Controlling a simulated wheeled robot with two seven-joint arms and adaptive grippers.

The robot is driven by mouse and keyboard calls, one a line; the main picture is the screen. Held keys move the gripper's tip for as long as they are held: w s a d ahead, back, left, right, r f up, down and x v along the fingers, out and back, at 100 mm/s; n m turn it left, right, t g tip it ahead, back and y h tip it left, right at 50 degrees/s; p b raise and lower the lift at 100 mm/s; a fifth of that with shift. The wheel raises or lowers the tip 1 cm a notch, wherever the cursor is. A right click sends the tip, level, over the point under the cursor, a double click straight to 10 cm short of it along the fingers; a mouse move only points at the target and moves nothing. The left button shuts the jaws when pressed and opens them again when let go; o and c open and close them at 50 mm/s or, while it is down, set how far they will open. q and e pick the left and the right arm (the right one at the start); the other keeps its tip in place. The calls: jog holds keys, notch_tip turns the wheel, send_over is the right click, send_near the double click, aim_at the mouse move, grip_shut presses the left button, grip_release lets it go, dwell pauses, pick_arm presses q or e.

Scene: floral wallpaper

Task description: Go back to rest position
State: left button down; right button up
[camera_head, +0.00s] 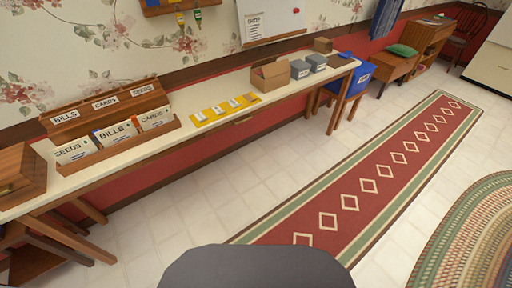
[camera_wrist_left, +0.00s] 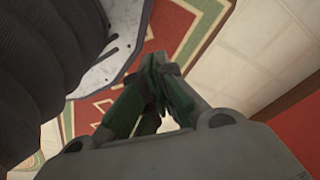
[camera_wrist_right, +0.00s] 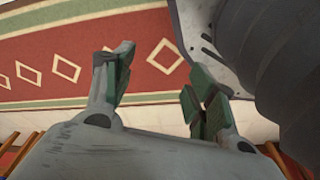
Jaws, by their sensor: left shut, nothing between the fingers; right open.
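My left gripper (camera_wrist_left: 158,90) shows in the left wrist view. Its green-padded fingers are shut together with nothing between them, above the rug and floor. My right gripper (camera_wrist_right: 158,80) shows in the right wrist view. Its two fingers stand apart and empty, above the red rug. Neither gripper shows in the head view, where only a dark grey part of my own body is at the bottom centre.
The runner rug (camera_head: 370,185) and floor are clear.

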pick_arm(q)
jog(key=s+a+r+p, duration=0.1)
jog(key=s+a+p, duration=0.1)
jog(key=s+p, duration=0.4)
jog(key=s+a+r+p, duration=0.1)
jog(key=s+a+p, duration=0.2)
jog(key=s+p, duration=0.4)
jog(key=shift+s+r+g, duration=0.4)
jog(key=shift+s, duration=0.65)
pick_arm(e)
jog(key=s+d+r, duration=0.1)
jog(key=s+d, duration=0.1)
jog(key=s, duration=0.5)
jog(key=s+d+r, duration=0.1)
jog(key=s+d, duration=0.2)
jog(key=s, duration=0.5)
jog(key=shift+r+g, duration=0.4)
pick_arm(q)
jog(key=shift+f, duration=0.15)
pick_arm(e)
jog(key=shift+f, duration=0.15)
pick_arm(q)
notch_tip(320, 180, down, 4)
jog(key=b, duration=0.4)
jog(key=shift+f+b, duration=0.15)
jog(key=shift+b, duration=0.25)
pick_arm(e)
notch_tip(320, 180, down, 4)
jog(key=shift+f, duration=0.15)
